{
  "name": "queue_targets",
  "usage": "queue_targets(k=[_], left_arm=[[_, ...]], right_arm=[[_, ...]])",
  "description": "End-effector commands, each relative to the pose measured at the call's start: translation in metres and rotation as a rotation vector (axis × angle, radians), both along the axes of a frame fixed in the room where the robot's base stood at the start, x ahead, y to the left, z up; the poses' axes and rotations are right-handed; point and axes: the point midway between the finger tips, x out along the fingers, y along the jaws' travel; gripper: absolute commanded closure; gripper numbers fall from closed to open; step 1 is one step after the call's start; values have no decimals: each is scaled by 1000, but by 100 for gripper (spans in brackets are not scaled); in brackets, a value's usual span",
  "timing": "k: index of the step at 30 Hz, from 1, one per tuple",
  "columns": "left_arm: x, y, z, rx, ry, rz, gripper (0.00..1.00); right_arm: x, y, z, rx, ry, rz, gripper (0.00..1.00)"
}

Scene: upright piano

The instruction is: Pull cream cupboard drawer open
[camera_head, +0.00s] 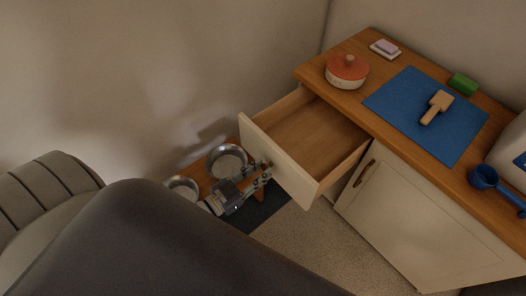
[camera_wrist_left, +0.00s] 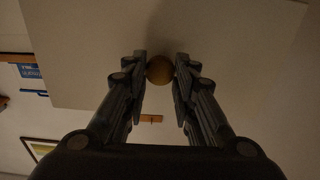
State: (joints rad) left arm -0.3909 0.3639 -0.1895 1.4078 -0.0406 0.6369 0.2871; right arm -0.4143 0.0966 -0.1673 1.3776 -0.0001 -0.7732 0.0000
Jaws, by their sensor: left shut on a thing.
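The cream cupboard (camera_head: 417,219) stands at the right under a wooden top. Its drawer (camera_head: 312,137) is pulled well out, and the inside looks empty. My left gripper (camera_head: 266,172) is at the outer face of the drawer front (camera_head: 279,159). In the left wrist view my left gripper (camera_wrist_left: 160,72) has its fingers on both sides of a round wooden knob (camera_wrist_left: 160,69) and is shut on it. The drawer front (camera_wrist_left: 218,35) fills the upper part of that view. In the head view the fingers partly hide the knob. My right gripper is not in view.
The cupboard top carries a red-lidded pot (camera_head: 346,74), a blue mat (camera_head: 414,122) with a wooden tool (camera_head: 437,107), a green block (camera_head: 463,83), a soap dish (camera_head: 385,49) and a blue scoop (camera_head: 484,178). Metal pans (camera_head: 228,161) sit low beside my left gripper.

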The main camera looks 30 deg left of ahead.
Motion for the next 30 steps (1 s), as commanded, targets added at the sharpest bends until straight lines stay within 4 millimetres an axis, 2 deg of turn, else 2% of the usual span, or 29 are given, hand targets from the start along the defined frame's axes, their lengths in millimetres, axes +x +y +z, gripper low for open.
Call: queue_targets(k=[10,11,12,13,24,30], left_arm=[[0,0,0,0,-1,0,100],[0,0,0,1,-1,0,68],[0,0,0,1,-1,0,59],[0,0,0,1,-1,0,54],[-2,1,0,0,0,0,54],[-27,9,-1,3,4,-1,54]], right_arm=[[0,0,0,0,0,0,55],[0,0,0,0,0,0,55],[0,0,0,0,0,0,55],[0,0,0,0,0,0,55],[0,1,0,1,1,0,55],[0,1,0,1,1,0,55]])
